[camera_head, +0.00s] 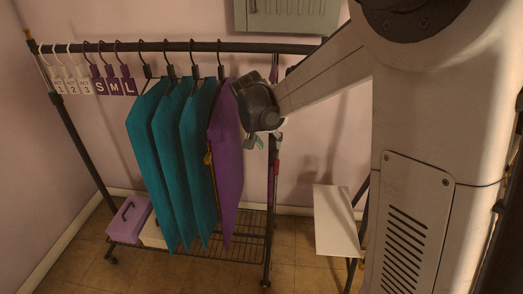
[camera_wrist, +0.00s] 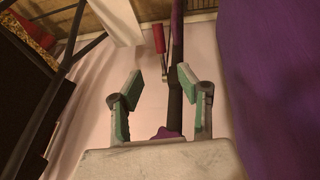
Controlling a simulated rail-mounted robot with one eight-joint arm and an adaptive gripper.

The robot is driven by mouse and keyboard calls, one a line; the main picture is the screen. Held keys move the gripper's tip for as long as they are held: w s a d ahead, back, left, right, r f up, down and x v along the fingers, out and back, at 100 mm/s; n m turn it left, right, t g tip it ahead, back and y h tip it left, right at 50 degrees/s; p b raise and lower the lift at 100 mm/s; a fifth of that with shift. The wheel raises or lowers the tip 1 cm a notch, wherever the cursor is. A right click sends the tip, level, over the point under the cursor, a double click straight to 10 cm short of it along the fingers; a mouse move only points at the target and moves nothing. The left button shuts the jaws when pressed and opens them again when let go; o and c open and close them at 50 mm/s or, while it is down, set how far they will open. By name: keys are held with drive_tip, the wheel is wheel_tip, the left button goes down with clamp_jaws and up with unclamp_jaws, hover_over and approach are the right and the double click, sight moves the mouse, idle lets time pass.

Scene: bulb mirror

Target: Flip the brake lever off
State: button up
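The brake lever, with a red grip (camera_wrist: 158,38) and a thin metal arm, sits beside the dark rack post (camera_wrist: 175,60) in the wrist view. Its red grip also shows small on the rack's right post in the head view (camera_head: 277,166). My gripper (camera_wrist: 161,82) is open and empty, its green-padded fingers apart. In the picture the post runs between the fingers, and the red grip lies beyond the fingertips. No contact shows. In the head view my gripper (camera_head: 254,142) is beside the purple garment, near the right post, and partly hard to make out.
The purple garment (camera_wrist: 275,70) is close on the right of the wrist view. Several teal garments (camera_head: 165,150) hang on the rack bar (camera_head: 140,46). A purple box (camera_head: 128,220) is on the lower shelf. A white-topped stool (camera_head: 335,222) stands right of the rack.

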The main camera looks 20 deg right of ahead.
sight(276, 162)
drive_tip(key=b+x, duration=0.1)
drive_tip(key=x, duration=1.3)
drive_tip(key=shift+w+d+f+b, duration=0.15)
drive_tip(key=shift+w+f+b, duration=0.1)
drive_tip(key=shift+b, duration=0.15)
clamp_jaws()
drive_tip(key=shift+r, duration=0.1)
